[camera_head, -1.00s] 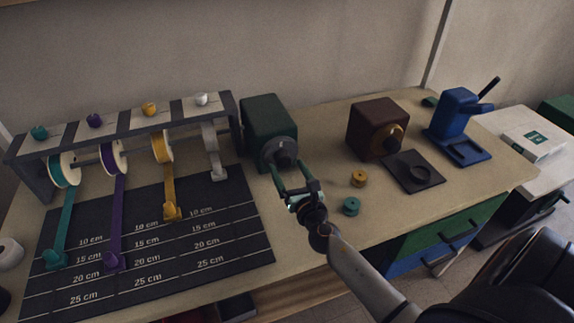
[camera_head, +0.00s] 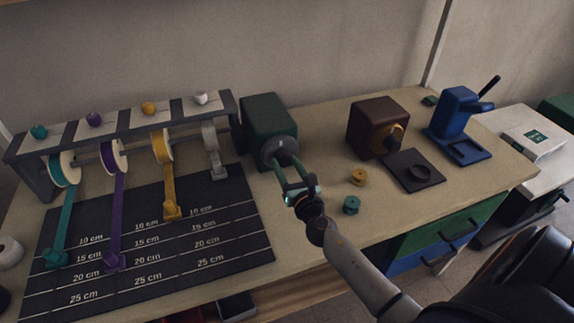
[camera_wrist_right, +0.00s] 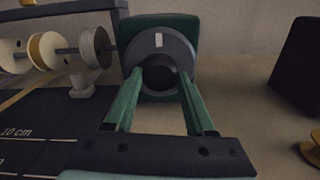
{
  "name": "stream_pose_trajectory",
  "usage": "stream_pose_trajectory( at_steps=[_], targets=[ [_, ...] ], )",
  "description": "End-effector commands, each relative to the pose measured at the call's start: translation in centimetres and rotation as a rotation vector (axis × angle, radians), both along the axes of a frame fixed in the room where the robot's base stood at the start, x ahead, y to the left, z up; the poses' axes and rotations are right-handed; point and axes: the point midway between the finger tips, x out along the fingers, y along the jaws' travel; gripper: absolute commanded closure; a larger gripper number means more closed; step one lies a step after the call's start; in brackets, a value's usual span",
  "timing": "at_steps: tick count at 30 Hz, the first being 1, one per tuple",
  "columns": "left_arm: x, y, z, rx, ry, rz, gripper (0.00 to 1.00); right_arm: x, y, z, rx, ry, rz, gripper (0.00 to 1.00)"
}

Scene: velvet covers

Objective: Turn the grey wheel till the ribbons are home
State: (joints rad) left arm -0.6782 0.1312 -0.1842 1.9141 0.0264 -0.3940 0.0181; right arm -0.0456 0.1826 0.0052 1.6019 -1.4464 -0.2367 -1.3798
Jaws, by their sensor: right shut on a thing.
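The grey wheel (camera_head: 280,150) sits on the front of a dark green box (camera_head: 266,120); it also shows in the right wrist view (camera_wrist_right: 158,62), with a pale mark near its top. My right gripper (camera_head: 285,164) is shut on the wheel, its green fingers either side of the hub (camera_wrist_right: 160,78). Four ribbons hang from spools on a grey rack: teal (camera_head: 66,220), purple (camera_head: 117,215), yellow (camera_head: 169,185) and grey-white (camera_head: 215,160). Teal and purple reach farthest over the dark ruled mat (camera_head: 240,230); grey-white is shortest. My left gripper is out of view.
A yellow spool (camera_head: 358,177) and a teal spool (camera_head: 351,205) lie near my right arm.

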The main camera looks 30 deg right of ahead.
Motion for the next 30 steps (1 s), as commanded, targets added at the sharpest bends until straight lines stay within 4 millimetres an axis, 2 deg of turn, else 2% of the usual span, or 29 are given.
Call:
stream_pose_trajectory(
  at_steps=[1, 7, 19, 30],
  targets=[
    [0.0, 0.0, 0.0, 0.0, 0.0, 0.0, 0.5, 0.0, 0.0, 0.0, 0.0, 0.0, 0.0, 0.77],
    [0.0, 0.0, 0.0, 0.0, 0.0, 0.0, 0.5, 0.0, 0.0, 0.0, 0.0, 0.0, 0.0, 1.0],
    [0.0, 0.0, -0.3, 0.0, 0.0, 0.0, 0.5, 0.0, 0.0, -0.1, 0.072, -0.017, 0.0, 1.0],
    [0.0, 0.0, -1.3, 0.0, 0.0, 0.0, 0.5, 0.0, 0.0, -0.2, 0.357, -0.086, -0.001, 1.0]
  ],
)
